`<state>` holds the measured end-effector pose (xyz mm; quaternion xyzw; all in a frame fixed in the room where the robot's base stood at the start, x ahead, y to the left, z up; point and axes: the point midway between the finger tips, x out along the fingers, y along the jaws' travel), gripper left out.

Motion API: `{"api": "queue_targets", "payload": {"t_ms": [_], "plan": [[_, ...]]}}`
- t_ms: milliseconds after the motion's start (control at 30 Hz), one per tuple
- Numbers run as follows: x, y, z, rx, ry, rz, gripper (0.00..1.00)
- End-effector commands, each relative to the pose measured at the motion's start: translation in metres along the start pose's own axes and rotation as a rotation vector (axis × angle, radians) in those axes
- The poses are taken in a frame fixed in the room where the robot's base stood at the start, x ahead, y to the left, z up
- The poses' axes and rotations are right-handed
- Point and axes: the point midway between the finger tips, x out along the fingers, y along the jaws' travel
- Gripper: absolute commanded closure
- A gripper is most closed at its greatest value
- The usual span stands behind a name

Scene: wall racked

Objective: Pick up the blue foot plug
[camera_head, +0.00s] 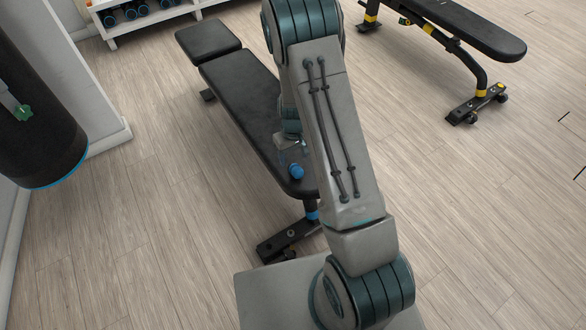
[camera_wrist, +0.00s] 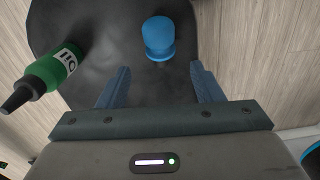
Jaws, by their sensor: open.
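The blue foot plug (camera_wrist: 158,38) is a short, rounded blue piece on the black bench pad, near the top middle of the wrist view. It also shows in the head view (camera_head: 297,171) near the front end of the bench. My gripper (camera_wrist: 160,78) is open, with its two blue-grey fingers spread apart and nothing between them. The plug lies beyond the fingertips, roughly in line with the gap between them. In the head view my arm hides part of the bench, and the gripper is only partly visible.
The black bench (camera_head: 240,95) stands on a wood floor. A second bench (camera_head: 465,28) is at upper right, a dark punching bag (camera_head: 40,135) at left, and a dumbbell rack (camera_head: 140,22) behind.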

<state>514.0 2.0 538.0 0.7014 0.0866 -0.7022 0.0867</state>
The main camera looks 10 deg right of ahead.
Motion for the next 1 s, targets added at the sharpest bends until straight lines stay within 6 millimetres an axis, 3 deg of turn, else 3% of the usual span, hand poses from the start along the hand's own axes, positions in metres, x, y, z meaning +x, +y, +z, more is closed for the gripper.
{"api": "queue_targets", "payload": {"t_ms": [167,500,733,900,1000], "plan": [[0.010,0.000,0.001,0.001,0.000,0.000,0.40],[0.054,-0.001,0.005,0.001,0.001,0.001,0.40],[0.055,-0.001,0.004,0.000,0.002,0.001,0.40],[0.055,-0.001,0.004,0.000,0.001,0.001,0.87],[0.054,-0.001,0.004,0.000,0.001,0.001,0.89]]}}
